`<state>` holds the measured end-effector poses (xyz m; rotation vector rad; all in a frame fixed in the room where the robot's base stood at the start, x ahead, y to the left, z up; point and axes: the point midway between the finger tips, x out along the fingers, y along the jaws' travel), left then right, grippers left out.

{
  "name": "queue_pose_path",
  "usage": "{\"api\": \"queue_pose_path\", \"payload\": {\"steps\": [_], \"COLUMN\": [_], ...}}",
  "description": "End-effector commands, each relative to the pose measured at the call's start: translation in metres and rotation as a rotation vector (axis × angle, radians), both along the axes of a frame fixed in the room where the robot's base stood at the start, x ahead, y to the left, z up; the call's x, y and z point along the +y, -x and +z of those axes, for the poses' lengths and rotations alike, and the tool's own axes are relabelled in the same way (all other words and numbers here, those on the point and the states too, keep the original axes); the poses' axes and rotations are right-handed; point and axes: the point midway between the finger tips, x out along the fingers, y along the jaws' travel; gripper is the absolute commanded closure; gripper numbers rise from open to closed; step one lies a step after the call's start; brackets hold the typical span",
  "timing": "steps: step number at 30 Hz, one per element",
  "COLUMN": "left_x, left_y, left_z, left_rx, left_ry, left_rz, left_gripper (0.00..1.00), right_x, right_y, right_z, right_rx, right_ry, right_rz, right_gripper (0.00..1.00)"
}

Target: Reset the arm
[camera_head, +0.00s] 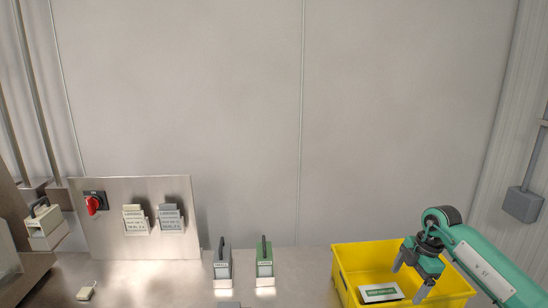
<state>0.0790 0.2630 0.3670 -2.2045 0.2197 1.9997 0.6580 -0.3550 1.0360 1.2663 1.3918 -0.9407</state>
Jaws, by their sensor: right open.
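My right arm comes in from the right, green and grey. My right gripper (411,280) is open, with its two grey fingers pointing down over the yellow crate (348,261). A white item with a green label (381,293) lies in the crate, to the left of the fingers. The fingers look apart from it, and nothing shows between them. My left gripper is not in view.
A steel table (165,285) runs along the bottom. A grey-fronted holder (222,266) and a green-fronted holder (264,262) stand left of the crate. A steel panel (108,238) carries a red switch (94,204) and two labelled holders. A small beige piece (86,291) lies at front left.

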Motion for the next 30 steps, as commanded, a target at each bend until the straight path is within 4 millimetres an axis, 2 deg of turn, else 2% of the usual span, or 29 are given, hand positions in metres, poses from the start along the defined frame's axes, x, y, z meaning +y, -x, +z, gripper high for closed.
{"api": "queue_pose_path", "payload": {"steps": [8,14,17,18,21,25,28,30], "left_x": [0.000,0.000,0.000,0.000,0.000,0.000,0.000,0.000], "left_y": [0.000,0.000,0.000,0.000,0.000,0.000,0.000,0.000], "left_z": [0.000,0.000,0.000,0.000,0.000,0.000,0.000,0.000], "left_rx": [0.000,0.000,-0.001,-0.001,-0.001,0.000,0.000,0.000], "left_ry": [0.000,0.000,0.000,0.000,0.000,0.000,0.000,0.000], "left_rz": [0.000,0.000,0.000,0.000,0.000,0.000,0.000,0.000], "left_gripper": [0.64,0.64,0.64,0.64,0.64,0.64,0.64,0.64], "right_x": [0.071,0.140,0.185,0.202,0.237,0.261,0.262,0.256], "right_y": [0.002,0.010,0.020,0.024,0.035,0.047,0.053,0.056], "right_z": [-0.018,-0.020,-0.014,-0.008,0.012,0.040,0.059,0.068], "right_rx": [-0.121,-0.267,-0.378,-0.432,-0.575,-0.755,-0.881,-0.960], "right_ry": [-0.218,-0.457,-0.635,-0.715,-0.907,-1.113,-1.232,-1.287], "right_rz": [0.143,0.244,0.280,0.283,0.257,0.143,-0.004,-0.130], "right_gripper": [0.13,0.13,0.13,0.13,0.13,0.13,0.13,0.13]}}
